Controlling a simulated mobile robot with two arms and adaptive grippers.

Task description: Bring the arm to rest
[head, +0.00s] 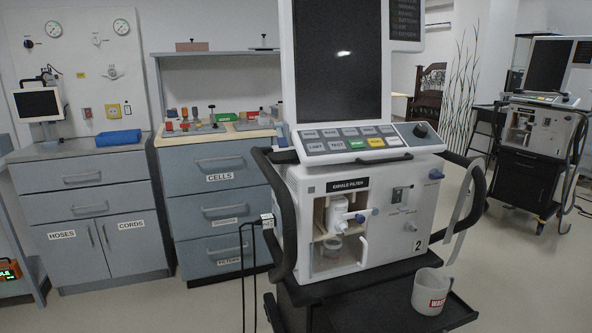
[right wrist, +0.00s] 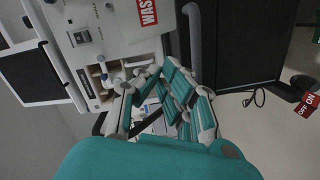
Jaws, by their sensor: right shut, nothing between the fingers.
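My right gripper (right wrist: 163,72), with teal and grey fingers, shows in the right wrist view. It is shut with nothing in it, and lies in front of the ventilator's lower front as that camera sees it. The ventilator (head: 395,215), marked 2, stands in the middle of the head view with a dark screen and an open exhale filter bay. It also shows tilted in the right wrist view (right wrist: 95,50). Neither gripper shows in the head view. I cannot tell from the wrist view how far my right fingers are from the ventilator.
A white waste cup (head: 431,291) stands on the black tray (head: 462,311) at the ventilator's lower right. Grey drawer cabinets (head: 219,180) line the back left. A second ventilator (head: 540,130) stands at the right. Floor between the two ventilators is clear.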

